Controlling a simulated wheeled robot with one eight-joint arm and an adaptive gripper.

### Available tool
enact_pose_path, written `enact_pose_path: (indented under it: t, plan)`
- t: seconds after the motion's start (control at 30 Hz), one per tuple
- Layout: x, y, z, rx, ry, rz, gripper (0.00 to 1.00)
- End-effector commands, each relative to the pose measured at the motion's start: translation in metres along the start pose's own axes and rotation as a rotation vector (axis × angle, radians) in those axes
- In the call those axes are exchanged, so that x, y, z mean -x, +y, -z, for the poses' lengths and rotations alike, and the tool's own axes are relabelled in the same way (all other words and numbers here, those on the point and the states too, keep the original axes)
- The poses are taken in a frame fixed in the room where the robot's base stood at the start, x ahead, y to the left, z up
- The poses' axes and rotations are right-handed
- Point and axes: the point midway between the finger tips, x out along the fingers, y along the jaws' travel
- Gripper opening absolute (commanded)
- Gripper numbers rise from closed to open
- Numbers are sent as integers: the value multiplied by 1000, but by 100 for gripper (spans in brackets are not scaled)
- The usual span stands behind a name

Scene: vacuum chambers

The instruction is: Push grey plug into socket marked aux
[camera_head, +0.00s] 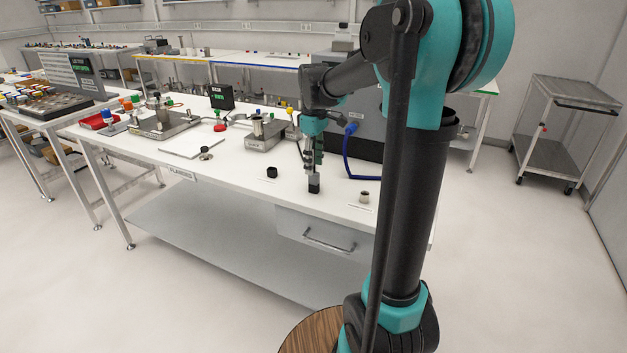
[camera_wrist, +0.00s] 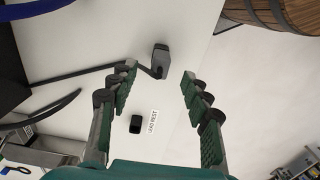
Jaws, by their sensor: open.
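The grey plug (camera_wrist: 152,64), a small dark-grey block with a black lead, lies on the white bench in the wrist view. It also shows in the head view (camera_head: 314,185), right below my gripper (camera_head: 313,172). In the wrist view my gripper (camera_wrist: 161,77) is open, with its green-padded fingers spread. The plug shows between and a little beyond the fingertips, and I see no clear contact. A grey box (camera_head: 367,112) stands at the back of the bench with a blue plug (camera_head: 351,128) in its front. My arm hides part of it, and no aux marking is readable.
A small black block (camera_wrist: 135,124) sits beside a "LEAD REST" label (camera_wrist: 153,121). A small round metal part (camera_head: 364,197) stands right of my gripper. A blue cable (camera_head: 347,165) droops from the box onto the bench. A drawer (camera_head: 322,235) hangs under the front edge.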

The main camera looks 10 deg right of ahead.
Motion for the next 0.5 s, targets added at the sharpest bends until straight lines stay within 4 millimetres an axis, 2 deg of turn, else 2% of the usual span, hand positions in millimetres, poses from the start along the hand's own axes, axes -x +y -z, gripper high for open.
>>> enact_pose_path:
  t: [0.23, 0.5]
  plan:
    - [-31, 0, 0, 0, 0, 0, 48]
    - [-46, 0, 0, 0, 0, 0, 48]
